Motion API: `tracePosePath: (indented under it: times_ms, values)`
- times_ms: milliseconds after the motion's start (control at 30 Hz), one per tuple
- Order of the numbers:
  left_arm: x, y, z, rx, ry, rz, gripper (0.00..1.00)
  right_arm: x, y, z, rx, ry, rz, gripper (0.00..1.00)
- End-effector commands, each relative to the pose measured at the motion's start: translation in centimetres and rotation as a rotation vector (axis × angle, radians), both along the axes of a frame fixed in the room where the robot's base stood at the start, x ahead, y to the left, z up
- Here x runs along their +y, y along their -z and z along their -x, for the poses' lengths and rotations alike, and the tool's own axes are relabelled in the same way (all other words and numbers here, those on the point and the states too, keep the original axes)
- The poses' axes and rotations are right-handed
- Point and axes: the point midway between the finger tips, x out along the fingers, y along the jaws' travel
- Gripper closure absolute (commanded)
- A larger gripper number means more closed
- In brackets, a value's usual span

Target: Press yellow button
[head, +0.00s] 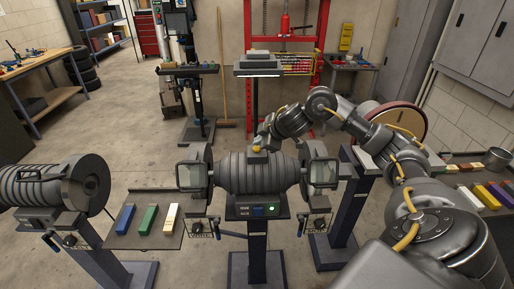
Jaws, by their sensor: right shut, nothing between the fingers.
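A grey bench grinder (240,180) stands on a dark pedestal in the middle of the head view. A small yellow patch (258,150) shows on top of its ribbed body, right by the tip of my right gripper (258,144). I cannot tell if this patch is the yellow button or part of my arm's yellow cabling. My right arm reaches in from the right and arches over the grinder. The gripper is shut and empty, close above the body; contact cannot be judged.
A tray (118,236) with blue, green and cream bars is at the left, beside another ribbed machine (50,187). A bench with coloured bars (470,194) is at the right. A red press frame (323,40) and a drill press (188,75) stand behind. Open floor (120,130) lies left of centre.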

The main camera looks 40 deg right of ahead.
Motion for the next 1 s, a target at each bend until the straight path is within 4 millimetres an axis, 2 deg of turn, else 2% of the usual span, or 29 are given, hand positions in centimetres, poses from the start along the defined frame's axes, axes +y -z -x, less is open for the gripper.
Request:
tracePosePath:
  times_ms: [1000]
  values:
    - [0.01,0.2,0.0,0.0,0.0,0.0,0.64,0.03,0.98,0.02,0.0,0.0,0.0,1.0]
